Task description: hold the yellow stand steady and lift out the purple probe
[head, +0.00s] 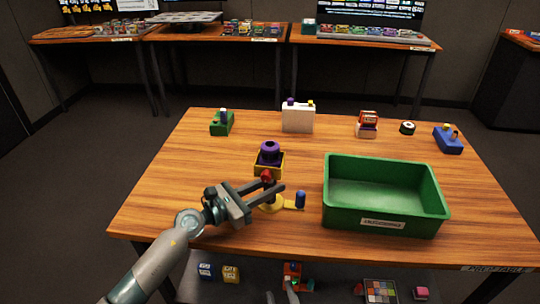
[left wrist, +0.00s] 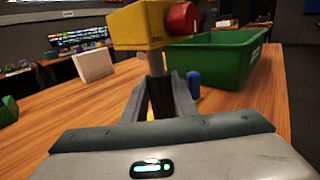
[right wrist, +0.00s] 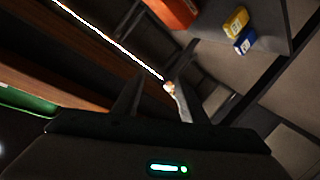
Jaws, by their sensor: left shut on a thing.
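The yellow stand (head: 262,169) stands near the middle of the table, with a yellow box head on a thin post, a red knob (head: 266,175) and a round yellow base (head: 271,207). The purple probe (head: 269,150) sits upright in the top of the head; the left wrist view cuts it off. My left gripper (head: 272,191) is shut on the stand's post, below the yellow head, which also shows in the left wrist view (left wrist: 138,28). My right gripper (right wrist: 162,95) is open and empty, low at the table's front edge, away from the stand.
A green bin (head: 437,205) stands to the right of the stand. A small blue cylinder (head: 300,199) stands beside the base. A white box (head: 298,118), a green block (head: 221,124) and a blue device (head: 448,140) sit along the back. A lower shelf holds small blocks.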

